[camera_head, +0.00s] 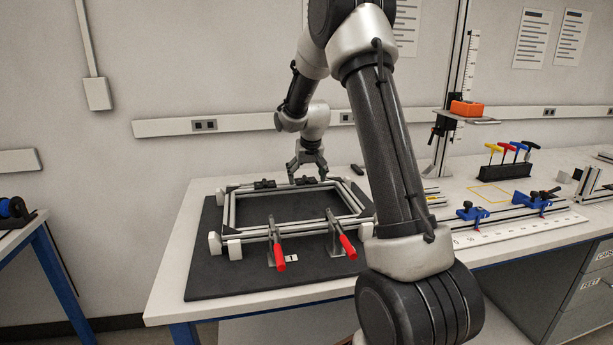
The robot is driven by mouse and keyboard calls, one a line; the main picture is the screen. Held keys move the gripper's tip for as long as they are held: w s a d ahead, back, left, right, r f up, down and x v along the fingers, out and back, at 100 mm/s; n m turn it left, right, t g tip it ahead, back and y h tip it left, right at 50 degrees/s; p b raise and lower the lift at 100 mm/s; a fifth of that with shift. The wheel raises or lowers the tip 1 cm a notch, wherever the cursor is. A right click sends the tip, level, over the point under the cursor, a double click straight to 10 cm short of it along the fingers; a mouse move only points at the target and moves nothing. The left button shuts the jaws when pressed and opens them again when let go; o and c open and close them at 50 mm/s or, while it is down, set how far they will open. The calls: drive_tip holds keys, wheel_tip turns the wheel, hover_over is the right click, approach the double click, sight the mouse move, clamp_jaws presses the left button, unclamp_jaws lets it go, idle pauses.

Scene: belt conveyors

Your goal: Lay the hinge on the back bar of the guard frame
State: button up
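The guard frame (229,213) is a grey rectangle of metal bars lying on a black mat. Two small dark pieces that look like hinges are at its back bar: a left one (264,184) and a right hinge (305,181). Both appear to lie on the bar, though exact contact is too small to tell. My gripper (308,179) points down over the right hinge. Its fingers are spread apart, one to each side of that hinge, and it looks open. My arm hides the frame's surroundings at the right.
Two red-handled clamps (279,257) (347,245) stand at the frame's front bar. Pale blocks (215,243) sit at its corners. A small dark object (357,169) lies behind the frame. Blue clamps (470,211) and a hex-key holder (505,170) are at the right.

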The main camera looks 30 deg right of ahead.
drive_tip(key=s+a+r, duration=0.4)
drive_tip(key=s+r, duration=0.8)
drive_tip(key=r, duration=0.4)
drive_tip(key=s+a+n, duration=0.1)
drive_tip(key=s+a, duration=0.2)
drive_tip(key=s, duration=1.1)
drive_tip(key=s+a+f+n+y, duration=0.1)
drive_tip(key=s+a+n, duration=0.1)
drive_tip(key=s, duration=1.2)
drive_tip(key=shift+s+a+f, duration=0.3)
drive_tip(key=shift+a, duration=0.2)
